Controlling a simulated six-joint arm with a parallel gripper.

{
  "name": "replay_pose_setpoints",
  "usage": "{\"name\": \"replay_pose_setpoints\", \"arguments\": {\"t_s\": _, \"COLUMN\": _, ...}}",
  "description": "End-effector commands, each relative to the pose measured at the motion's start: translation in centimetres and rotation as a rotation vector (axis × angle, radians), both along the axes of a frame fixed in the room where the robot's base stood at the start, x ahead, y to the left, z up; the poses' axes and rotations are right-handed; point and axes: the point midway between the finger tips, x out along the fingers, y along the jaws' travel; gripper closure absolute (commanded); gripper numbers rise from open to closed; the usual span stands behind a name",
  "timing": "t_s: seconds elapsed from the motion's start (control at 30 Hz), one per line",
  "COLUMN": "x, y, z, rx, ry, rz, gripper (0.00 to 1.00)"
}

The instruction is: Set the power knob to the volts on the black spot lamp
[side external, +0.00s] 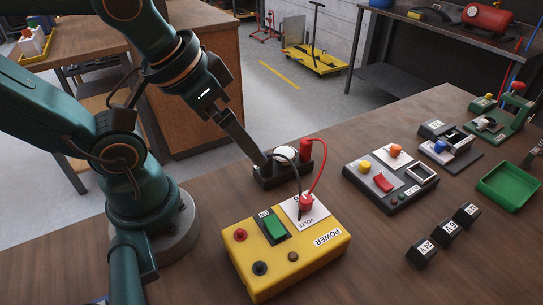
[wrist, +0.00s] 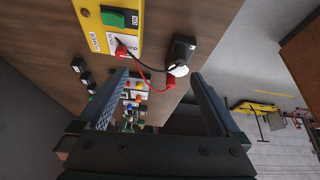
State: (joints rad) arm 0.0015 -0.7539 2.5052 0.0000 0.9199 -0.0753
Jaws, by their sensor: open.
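The yellow power box (side external: 285,262) stands on the table with a green ON switch (side external: 274,226) and a white VOLTS panel. A red knob or plug (side external: 306,203) is at that panel; its pointer setting is too small to read. It also shows in the wrist view (wrist: 122,51). A black block with a white round lamp (side external: 285,153) stands behind the box. A red lead (side external: 321,172) and a black lead run between block and panel. My gripper (side external: 262,160) is open and empty, close to the block's left end; its fingers spread wide in the wrist view (wrist: 155,88).
Several small black blocks with white voltage labels (side external: 444,234) lie at the front right. A grey switch panel (side external: 391,183) with yellow and orange knobs is right of the box. A green tray (side external: 509,188) lies farther right.

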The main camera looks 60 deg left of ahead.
Motion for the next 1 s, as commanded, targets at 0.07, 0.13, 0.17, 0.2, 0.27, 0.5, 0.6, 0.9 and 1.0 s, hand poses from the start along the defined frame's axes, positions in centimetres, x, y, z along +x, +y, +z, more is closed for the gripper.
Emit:
{"name": "replay_pose_setpoints", "arguments": {"t_s": 0.07, "x": 0.4, "y": 0.0, "z": 0.2, "rx": 0.023, "ry": -0.020, "rz": -0.043, "gripper": 0.23}}
{"name": "replay_pose_setpoints", "arguments": {"t_s": 0.13, "x": 0.4, "y": 0.0, "z": 0.2, "rx": 0.023, "ry": -0.020, "rz": -0.044, "gripper": 0.41}}
{"name": "replay_pose_setpoints", "arguments": {"t_s": 0.17, "x": 0.4, "y": 0.0, "z": 0.3, "rx": 0.018, "ry": -0.018, "rz": -0.032, "gripper": 0.41}}
{"name": "replay_pose_setpoints", "arguments": {"t_s": 0.2, "x": 0.5, "y": 0.0, "z": 0.6, "rx": 0.004, "ry": -0.024, "rz": -0.006, "gripper": 0.41}}
{"name": "replay_pose_setpoints", "arguments": {"t_s": 0.27, "x": 1.0, "y": 0.0, "z": 1.4, "rx": -0.026, "ry": -0.021, "rz": 0.047, "gripper": 0.41}}
{"name": "replay_pose_setpoints", "arguments": {"t_s": 0.5, "x": 3.7, "y": -1.6, "z": 2.3, "rx": -0.109, "ry": 0.104, "rz": 0.172, "gripper": 0.41}}
{"name": "replay_pose_setpoints", "arguments": {"t_s": 0.6, "x": 5.0, "y": -2.6, "z": 1.9, "rx": -0.124, "ry": 0.176, "rz": 0.209, "gripper": 0.41}}
{"name": "replay_pose_setpoints", "arguments": {"t_s": 0.9, "x": 7.7, "y": -6.5, "z": -1.7, "rx": -0.090, "ry": 0.386, "rz": 0.234, "gripper": 0.41}}
{"name": "replay_pose_setpoints", "arguments": {"t_s": 1.0, "x": 7.9, "y": -7.3, "z": -2.9, "rx": -0.068, "ry": 0.428, "rz": 0.210, "gripper": 0.41}}
